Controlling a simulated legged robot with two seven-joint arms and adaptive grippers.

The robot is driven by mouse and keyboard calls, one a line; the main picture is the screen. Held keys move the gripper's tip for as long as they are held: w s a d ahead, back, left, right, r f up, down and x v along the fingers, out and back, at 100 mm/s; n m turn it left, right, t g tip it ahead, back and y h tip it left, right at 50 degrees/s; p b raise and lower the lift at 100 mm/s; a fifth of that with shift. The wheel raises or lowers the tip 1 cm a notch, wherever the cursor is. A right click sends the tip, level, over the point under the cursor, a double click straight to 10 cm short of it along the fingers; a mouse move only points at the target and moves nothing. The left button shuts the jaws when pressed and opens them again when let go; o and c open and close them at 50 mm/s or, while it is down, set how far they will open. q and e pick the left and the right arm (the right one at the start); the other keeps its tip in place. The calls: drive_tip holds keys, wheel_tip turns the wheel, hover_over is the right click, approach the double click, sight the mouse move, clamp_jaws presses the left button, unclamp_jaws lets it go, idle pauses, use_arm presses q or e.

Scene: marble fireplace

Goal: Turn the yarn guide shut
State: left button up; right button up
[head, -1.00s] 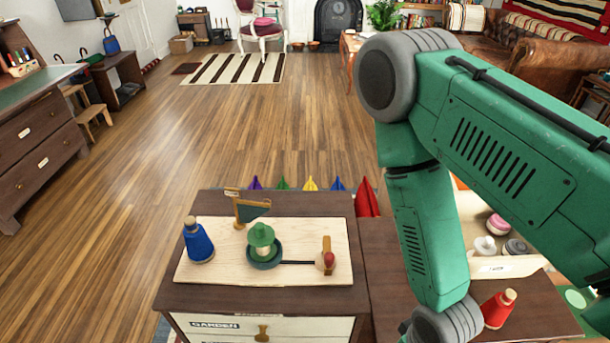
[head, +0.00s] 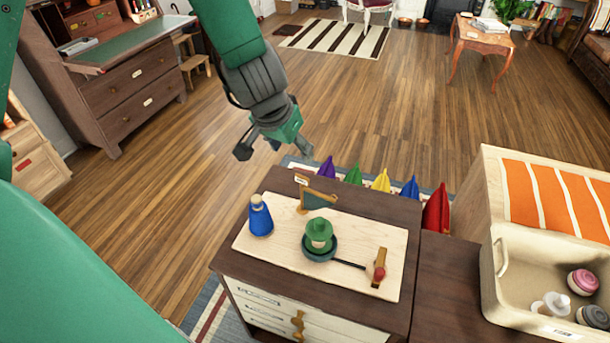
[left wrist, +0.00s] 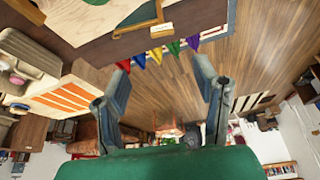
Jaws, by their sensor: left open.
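A pale wooden board (head: 350,267) lies on top of a dark wood cabinet. On it are a wooden post with a teal triangular flag (head: 318,198), a green hat-like piece (head: 319,233) on a dark round base with a thin dark rod, and a wooden upright with a red knob (head: 379,268). I cannot tell for sure which is the yarn guide. My left gripper (head: 276,146) is open and empty, beyond the cabinet's far left edge, apart from everything. Its spread fingers also show in the left wrist view (left wrist: 163,98). My right gripper is not in view.
A blue cone (head: 260,216) stands on the board's left end. Several coloured pennants (head: 381,181) stand behind the cabinet. A cream tray (head: 495,298) with small round things is at right. Open wood floor (head: 200,200) lies left of the cabinet.

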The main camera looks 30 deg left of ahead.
sight(302, 176)
use_arm(q)
drive_tip(key=b+x, duration=0.1)
drive_tip(key=x, duration=0.7)
drive_tip(key=b+x, duration=0.1)
drive_tip(key=x, duration=0.3)
drive_tip(key=shift+a+f+b, duration=0.3)
drive_tip(key=shift+w+f, duration=0.25)
drive_tip(key=shift+f, duration=0.25)
clamp_jaws()
